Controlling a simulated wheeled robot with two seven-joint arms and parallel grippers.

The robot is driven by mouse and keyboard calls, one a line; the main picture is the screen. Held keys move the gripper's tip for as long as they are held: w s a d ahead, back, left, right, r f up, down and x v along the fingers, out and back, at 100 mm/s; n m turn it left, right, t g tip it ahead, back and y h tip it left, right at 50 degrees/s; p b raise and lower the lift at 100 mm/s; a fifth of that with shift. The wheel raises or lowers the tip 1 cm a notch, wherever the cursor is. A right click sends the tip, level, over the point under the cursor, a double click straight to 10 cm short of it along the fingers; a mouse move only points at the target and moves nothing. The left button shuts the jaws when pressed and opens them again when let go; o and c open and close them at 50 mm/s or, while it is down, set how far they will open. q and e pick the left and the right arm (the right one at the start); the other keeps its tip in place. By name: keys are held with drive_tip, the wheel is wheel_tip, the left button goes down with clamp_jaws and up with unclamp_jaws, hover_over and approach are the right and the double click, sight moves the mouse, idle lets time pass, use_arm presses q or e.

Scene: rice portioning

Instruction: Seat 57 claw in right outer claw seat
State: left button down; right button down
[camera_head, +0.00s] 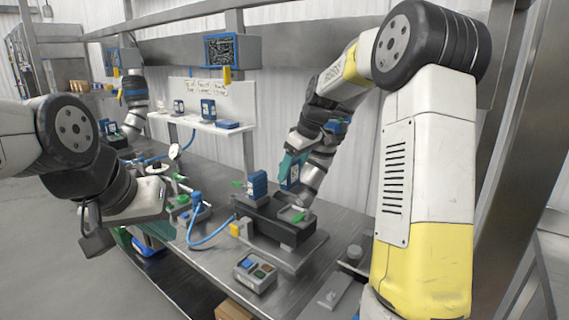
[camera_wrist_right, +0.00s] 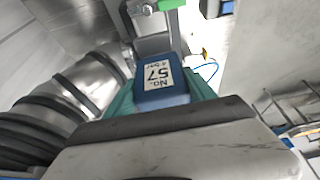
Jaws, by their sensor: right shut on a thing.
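A grey seat with a green lever (camera_head: 292,215) is at that right part, close below the claw. Contact between them cannot be told. Another blue block (camera_head: 258,186) stands upright on the fixture's left part.
A button box (camera_head: 255,274) stands at the bench front. A blue hose (camera_head: 203,242) loops left of the fixture. A white shelf (camera_head: 215,125) with several blue blocks is behind. A flat metal plate (camera_head: 334,290) lies front right. Bare bench (camera_head: 345,222) shows right of the fixture.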

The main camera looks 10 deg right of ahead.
sight(294, 187)
drive_tip(key=shift+f, duration=3.2)
drive_tip(key=shift+f, duration=0.7)
drive_tip(key=shift+c, duration=1.2)
unclamp_jaws()
drive_tip(key=shift+o, duration=1.2)
drive_tip(key=shift+s, duration=0.1)
drive_tip(key=shift+r, duration=4.5)
